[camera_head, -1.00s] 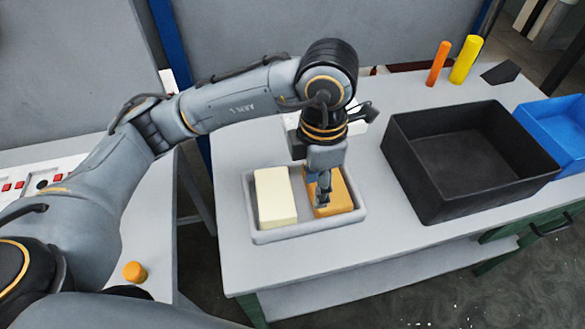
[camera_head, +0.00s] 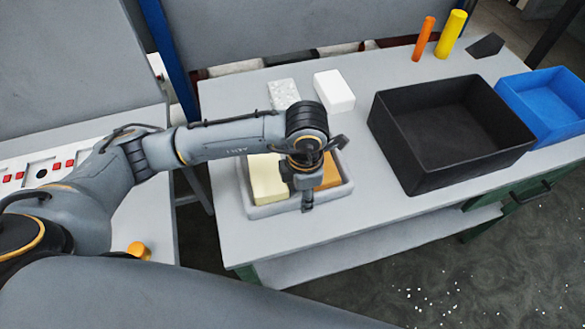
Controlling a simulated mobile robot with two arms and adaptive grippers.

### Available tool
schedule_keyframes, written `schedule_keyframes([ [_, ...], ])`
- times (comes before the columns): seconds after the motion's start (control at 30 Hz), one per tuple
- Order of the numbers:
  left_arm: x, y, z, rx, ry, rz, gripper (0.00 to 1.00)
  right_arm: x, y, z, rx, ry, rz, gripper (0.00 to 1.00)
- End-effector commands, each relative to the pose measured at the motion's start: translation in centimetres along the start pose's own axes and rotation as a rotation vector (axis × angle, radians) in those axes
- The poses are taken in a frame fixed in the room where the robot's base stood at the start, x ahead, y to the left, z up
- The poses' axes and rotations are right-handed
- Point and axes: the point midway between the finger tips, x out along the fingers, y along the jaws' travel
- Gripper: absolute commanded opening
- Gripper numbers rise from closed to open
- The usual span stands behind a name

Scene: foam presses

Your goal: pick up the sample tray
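The sample tray (camera_head: 276,209) is a shallow light-grey tray near the front of the grey table. A cream foam block (camera_head: 269,179) lies in its left half, and an orange-brown block (camera_head: 331,172) lies in its right half, partly hidden by my arm. My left gripper (camera_head: 307,202) points down at the tray's front rim, near the middle of that side. The wrist above hides part of the tray. I see the fingers nearly edge-on, so I cannot tell whether they are apart or whether they touch the rim. My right gripper is not in view.
A black open bin (camera_head: 450,133) stands right of the tray, with a blue bin (camera_head: 545,105) beyond it. A speckled block (camera_head: 283,93) and a white block (camera_head: 334,91) lie behind the tray. Orange (camera_head: 423,40) and yellow (camera_head: 451,34) cylinders stand at the back.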

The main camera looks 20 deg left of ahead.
Motion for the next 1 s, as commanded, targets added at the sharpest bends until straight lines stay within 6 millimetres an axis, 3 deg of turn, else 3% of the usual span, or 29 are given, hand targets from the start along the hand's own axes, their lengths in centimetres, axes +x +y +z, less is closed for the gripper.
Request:
schedule_keyframes([
  [0.13, 1.3, 0.0, 0.0, 0.001, 0.000, 0.000, 0.41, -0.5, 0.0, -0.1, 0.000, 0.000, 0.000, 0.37],
  [0.37, 1.5, 0.0, 0.1, 0.002, -0.001, 0.000, 0.41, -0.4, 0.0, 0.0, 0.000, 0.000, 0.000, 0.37],
  [0.57, 1.5, 0.0, 0.1, 0.001, -0.001, 0.000, 0.01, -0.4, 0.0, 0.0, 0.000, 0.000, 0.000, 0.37],
  [1.0, 1.1, 0.0, 0.1, 0.001, -0.002, 0.001, 0.00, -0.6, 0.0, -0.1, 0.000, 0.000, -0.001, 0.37],
])
